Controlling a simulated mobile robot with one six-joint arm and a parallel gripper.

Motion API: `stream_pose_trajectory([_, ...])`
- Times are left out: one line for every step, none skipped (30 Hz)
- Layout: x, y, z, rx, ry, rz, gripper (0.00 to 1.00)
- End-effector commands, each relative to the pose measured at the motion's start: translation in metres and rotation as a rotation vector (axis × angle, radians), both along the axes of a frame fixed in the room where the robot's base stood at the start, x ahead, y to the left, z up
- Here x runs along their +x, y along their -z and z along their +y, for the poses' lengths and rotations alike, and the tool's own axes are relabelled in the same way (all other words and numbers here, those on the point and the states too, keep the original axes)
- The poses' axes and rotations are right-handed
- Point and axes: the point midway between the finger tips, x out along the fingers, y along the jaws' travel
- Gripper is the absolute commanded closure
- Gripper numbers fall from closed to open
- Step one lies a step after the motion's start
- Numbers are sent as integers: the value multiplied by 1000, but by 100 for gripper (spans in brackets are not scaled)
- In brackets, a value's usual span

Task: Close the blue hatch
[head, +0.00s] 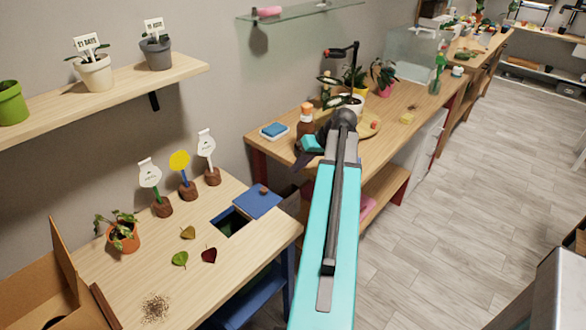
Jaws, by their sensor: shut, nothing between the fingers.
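The blue hatch (259,203) is a flat blue panel with a small brown knob, set in the wooden table top at its right part. It lies flat beside a dark square opening (230,222), which is uncovered. My gripper (302,160) shows small and partly hidden past the end of my teal arm. It is shut and empty, above and to the right of the hatch in the picture, and apart from it.
Leaves (188,232) lie left of the opening, with plant markers (186,190) in brown bases behind. A potted plant (124,236) and a cardboard box (45,290) stand further left. A second bench (400,115) holds a bottle (306,117) and plants.

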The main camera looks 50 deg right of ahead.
Motion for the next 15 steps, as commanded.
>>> stream_pose_trajectory([2,3,1,1,-1,0,100])
stream_pose_trajectory([4,5,2,1,-1,1,100])
stream_pose_trajectory([6,8,3,3,-2,2,100])
stream_pose_trajectory([8,11,4,3,-2,2,100])
stream_pose_trajectory([10,14,4,2,-2,1,100])
stream_pose_trajectory([12,17,5,2,-2,1,100])
stream_pose_trajectory([14,20,6,2,-3,1,100])
stream_pose_trajectory([16,23,7,2,-3,1,100])
stream_pose_trajectory([18,27,7,2,-3,1,100])
stream_pose_trajectory([20,29,8,2,-2,1,100])
stream_pose_trajectory([21,32,9,2,-3,1,100])
stream_pose_trajectory([24,35,9,2,-3,1,100])
stream_pose_trajectory([26,38,10,2,-3,1,100])
stream_pose_trajectory([28,41,11,2,-3,1,100])
stream_pose_trajectory([30,45,12,2,-3,1,100])
